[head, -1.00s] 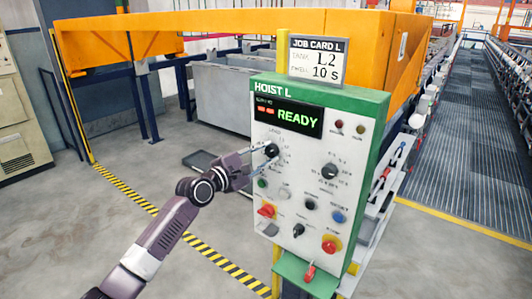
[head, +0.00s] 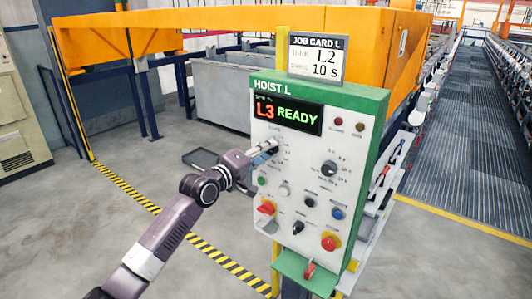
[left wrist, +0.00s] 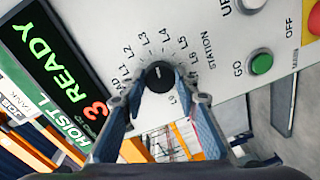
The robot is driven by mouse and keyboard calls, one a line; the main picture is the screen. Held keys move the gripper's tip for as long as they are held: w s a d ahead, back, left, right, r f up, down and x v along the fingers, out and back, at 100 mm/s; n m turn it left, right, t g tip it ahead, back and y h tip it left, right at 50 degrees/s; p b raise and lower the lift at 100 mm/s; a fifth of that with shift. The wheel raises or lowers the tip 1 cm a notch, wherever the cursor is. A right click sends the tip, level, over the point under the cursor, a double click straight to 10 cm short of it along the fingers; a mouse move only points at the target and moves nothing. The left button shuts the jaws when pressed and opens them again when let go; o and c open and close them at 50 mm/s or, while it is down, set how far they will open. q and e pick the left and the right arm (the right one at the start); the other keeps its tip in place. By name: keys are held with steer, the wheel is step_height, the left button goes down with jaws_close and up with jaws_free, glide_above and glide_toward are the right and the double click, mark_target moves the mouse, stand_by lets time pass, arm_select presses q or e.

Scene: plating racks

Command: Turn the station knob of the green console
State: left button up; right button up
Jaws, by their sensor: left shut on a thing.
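The green-framed console HOIST L (head: 372,105) stands in the middle of the head view. Its display (head: 288,114) reads a red L3 and a green READY. The black station knob (left wrist: 159,76) sits in a dial marked LOAD, L1, L2, L3 and on; its white mark points near L3. My left gripper (head: 268,149) is at the upper left of the panel and hides most of the knob in the head view. In the left wrist view its two fingers (left wrist: 168,92) are shut on the knob, one on each side. My right gripper is not in view.
The job card (head: 317,57) above the console reads L2 and 10 s. Other controls sit close below and beside the knob: a green button (left wrist: 261,63), a second black knob (head: 329,168) and red switches. Open floor lies left of the console.

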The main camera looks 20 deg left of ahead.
arm_select(q)
steer(key=m, duration=0.7)
steer(key=m+t+b, duration=0.1)
steer(key=m, duration=1.3)
steer(key=shift+f+b, duration=0.3)
steer(key=shift+m, duration=0.3)
steer(key=o, duration=1.1)
steer(key=shift+r, duration=0.1)
steer(key=shift+o, duration=0.2)
steer(key=v, duration=1.2)
steer(key=shift+f, duration=0.2)
